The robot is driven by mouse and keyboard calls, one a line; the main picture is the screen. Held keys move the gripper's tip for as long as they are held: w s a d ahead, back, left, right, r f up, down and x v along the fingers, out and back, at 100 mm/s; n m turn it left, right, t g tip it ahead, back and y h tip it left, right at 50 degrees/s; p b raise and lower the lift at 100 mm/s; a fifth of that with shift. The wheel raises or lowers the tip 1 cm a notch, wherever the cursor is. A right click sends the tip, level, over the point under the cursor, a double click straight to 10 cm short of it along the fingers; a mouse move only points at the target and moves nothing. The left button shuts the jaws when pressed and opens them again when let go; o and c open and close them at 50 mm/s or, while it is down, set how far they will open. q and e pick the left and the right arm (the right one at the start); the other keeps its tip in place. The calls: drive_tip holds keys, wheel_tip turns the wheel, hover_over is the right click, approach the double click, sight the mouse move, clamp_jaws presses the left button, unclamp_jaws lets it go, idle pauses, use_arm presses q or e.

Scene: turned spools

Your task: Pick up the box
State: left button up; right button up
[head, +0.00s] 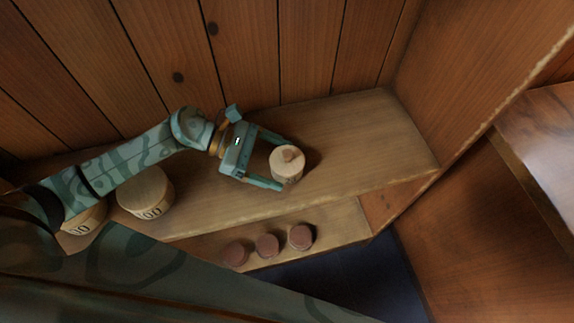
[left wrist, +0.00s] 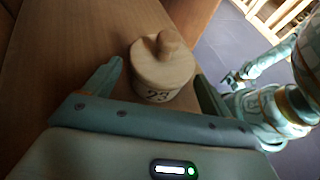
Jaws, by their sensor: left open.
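The box is a small round pale wooden tub with a lid and a brown knob, standing upright on the upper wooden shelf in the head view (head: 287,172). In the left wrist view the box (left wrist: 160,76) shows dark digits on its side. My left gripper (head: 282,165) is open, with one finger on each side of the box. In the left wrist view the box sits between the fingertips, and gaps show beside it, so no grip is visible. My right gripper (left wrist: 232,79) shows small at the right of the left wrist view, away from the box; its jaws are unclear.
Larger round wooden tubs, one marked with digits (head: 146,192), stand on the same shelf (head: 365,135) to the left, under my arm. Three reddish-brown round pieces (head: 267,246) sit on a lower ledge. A plank wall is behind, a wooden side panel at right. Shelf right of the box is clear.

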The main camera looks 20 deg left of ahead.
use_arm(q)
drive_tip(key=x, duration=0.3)
drive_tip(key=c, duration=1)
